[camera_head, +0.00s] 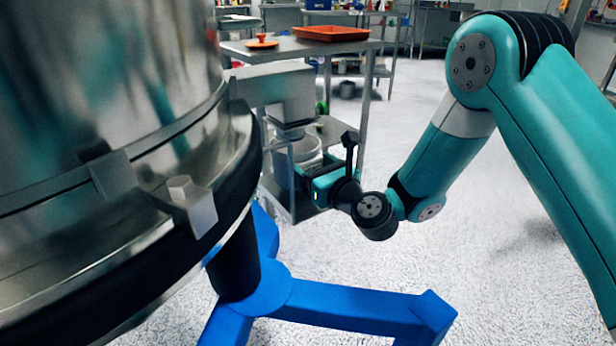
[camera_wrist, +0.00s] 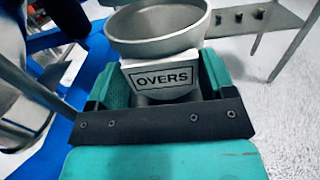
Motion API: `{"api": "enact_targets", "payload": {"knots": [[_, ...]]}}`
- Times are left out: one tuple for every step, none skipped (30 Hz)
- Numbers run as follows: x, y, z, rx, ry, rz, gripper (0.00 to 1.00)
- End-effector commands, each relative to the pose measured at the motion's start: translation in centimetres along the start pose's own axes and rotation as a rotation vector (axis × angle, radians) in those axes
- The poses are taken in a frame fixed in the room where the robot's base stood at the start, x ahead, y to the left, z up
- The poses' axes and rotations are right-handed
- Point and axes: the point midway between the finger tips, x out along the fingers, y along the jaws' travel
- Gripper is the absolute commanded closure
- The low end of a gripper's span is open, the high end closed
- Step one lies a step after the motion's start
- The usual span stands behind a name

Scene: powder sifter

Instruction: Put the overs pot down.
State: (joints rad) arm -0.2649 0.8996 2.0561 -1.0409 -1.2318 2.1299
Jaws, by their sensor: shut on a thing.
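The overs pot (camera_wrist: 155,28) is a round metal pot with a wide rim and a white label reading OVERS. It fills the top middle of the wrist view, label toward me, and looks upright. My gripper (camera_wrist: 160,82) is shut on it, with a teal finger at each side. In the head view my gripper (camera_head: 318,184) is beyond the sifter, and the pot (camera_head: 304,150) shows partly behind it, below the grey spout (camera_head: 282,92). The pot's underside is hidden, so I cannot tell whether it touches anything beneath.
The large steel sifter (camera_head: 110,110) stands close at left on a blue stand (camera_head: 340,302). A metal cart (camera_head: 372,45) stands behind my gripper, with an orange tray (camera_head: 330,33) and an orange lid-like piece (camera_head: 262,42) on top. Speckled floor at right is open.

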Motion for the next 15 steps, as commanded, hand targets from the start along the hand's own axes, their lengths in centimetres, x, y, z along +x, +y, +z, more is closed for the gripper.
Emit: {"api": "enact_targets", "payload": {"knots": [[0.1,0.2,-1.4,0.000,-0.002,0.003,0.55],[0.1,0.3,-1.8,0.000,-0.002,0.004,0.55],[0.1,0.3,-2.3,-0.001,-0.002,0.005,0.55],[0.1,0.4,-2.6,-0.001,-0.002,0.006,0.55],[0.1,0.4,-2.7,-0.001,-0.002,0.006,0.55],[0.1,0.4,-2.7,0.000,-0.002,0.007,0.55],[0.1,0.5,-2.7,0.000,-0.002,0.007,0.55],[0.1,0.5,-2.5,0.000,-0.002,0.007,0.55],[0.1,0.4,-2.4,0.000,-0.002,0.006,0.55],[0.1,0.4,-2.4,0.000,-0.002,0.006,0.55],[0.1,0.4,-2.4,0.000,-0.002,0.006,0.55],[0.1,0.4,-2.4,0.000,-0.001,0.006,0.55],[0.1,0.4,-2.4,0.000,-0.001,0.006,0.55],[0.1,0.4,-2.5,0.000,-0.001,0.006,0.55],[0.1,0.4,-2.7,0.000,-0.001,0.006,0.55]]}}
